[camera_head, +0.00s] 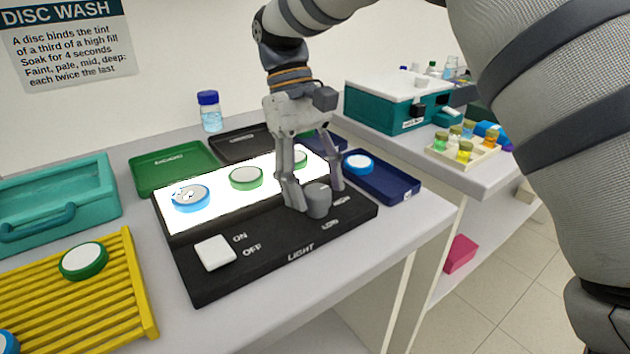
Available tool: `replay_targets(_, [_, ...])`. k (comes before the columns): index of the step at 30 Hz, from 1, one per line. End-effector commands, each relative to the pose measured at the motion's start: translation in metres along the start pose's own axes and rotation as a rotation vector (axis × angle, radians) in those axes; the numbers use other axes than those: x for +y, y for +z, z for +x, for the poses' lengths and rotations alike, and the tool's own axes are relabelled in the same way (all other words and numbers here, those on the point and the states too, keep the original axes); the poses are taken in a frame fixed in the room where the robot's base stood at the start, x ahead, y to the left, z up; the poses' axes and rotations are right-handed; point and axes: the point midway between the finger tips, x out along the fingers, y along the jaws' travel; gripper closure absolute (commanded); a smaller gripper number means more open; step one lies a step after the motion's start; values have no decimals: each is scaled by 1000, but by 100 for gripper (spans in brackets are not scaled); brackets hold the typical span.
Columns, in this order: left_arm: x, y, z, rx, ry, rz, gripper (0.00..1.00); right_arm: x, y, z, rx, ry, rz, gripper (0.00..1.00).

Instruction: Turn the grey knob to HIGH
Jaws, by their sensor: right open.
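The grey knob (318,203) stands at the right end of the black light box (272,262). LOW is printed in front of it and a partly hidden label, seemingly HIGH, is to its right. I cannot tell where the knob points. My right gripper (317,195) reaches down from above, open, with one finger at the left of the knob and the other at its right rear. I cannot tell whether the fingers touch it. The box's top panel (216,202) glows white. My left gripper is not in view.
A white switch (214,252) by ON and OFF is at the box's left. Blue- and green-rimmed discs lie on the panel. A navy tray (398,187) stands close to the right, holding a blue-rimmed disc. A yellow rack (140,285) and teal basin (100,180) are left.

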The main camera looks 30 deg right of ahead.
Motion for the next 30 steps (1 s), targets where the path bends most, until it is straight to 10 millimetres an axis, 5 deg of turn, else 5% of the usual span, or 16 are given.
replay_targets(4, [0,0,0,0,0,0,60,0,-1,-6,2,1,1,44])
replay_targets(15, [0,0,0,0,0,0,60,0,-1,-70,2,0,1,44])
replay_targets(30, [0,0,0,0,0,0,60,0,0,-75,0,0,0,44])
